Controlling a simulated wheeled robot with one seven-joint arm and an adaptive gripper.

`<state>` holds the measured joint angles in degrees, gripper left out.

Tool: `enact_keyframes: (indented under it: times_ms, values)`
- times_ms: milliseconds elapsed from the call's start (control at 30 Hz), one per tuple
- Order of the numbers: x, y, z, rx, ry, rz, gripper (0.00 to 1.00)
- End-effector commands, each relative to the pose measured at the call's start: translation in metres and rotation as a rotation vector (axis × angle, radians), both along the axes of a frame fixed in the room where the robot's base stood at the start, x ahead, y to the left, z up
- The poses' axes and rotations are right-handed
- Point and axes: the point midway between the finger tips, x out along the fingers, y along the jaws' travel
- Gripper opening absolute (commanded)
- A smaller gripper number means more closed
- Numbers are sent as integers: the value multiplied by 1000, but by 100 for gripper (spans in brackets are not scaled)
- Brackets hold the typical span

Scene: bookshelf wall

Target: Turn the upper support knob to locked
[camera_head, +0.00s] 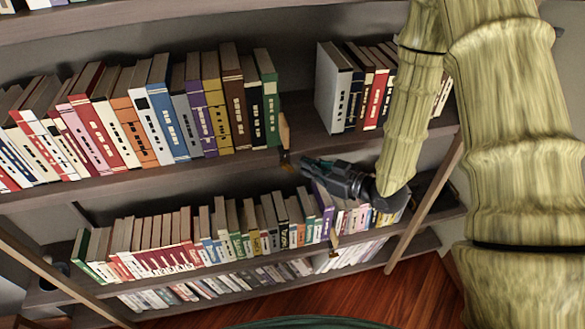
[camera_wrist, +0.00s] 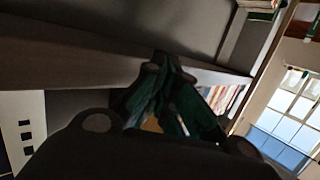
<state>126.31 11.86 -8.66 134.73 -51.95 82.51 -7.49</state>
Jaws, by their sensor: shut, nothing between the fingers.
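The upper support (camera_head: 284,131) is a small tan upright piece at the right end of the upper book row, by the green book. A small dark and orange part, likely its knob (camera_head: 286,158), sits at its lower end on the shelf edge; its setting is too small to read. My gripper (camera_head: 304,163) is shut and empty, its tips just right of that part, with contact unclear. In the wrist view my gripper's dark green fingers (camera_wrist: 161,60) come together in front of the shelf edge. The knob cannot be made out there.
A similar lower support (camera_head: 334,241) stands at the lower book row. Books fill the upper shelf (camera_head: 228,165) left of the support, and more stand to the right beyond a gap. A window (camera_wrist: 289,115) shows at right in the wrist view.

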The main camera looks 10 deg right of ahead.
Motion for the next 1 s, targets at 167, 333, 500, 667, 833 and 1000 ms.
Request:
enact_keyframes:
  times_ms: [167,333,500,667,833,1000]
  values:
    - [0,3,0,0,0,0,0]
    - [0,7,0,1,-1,0,0]
    - [0,10,0,1,-1,1,0]
    - [0,13,0,1,-1,1,0]
    - [0,16,0,0,0,0,0]
    - [0,19,0,1,1,0,0]
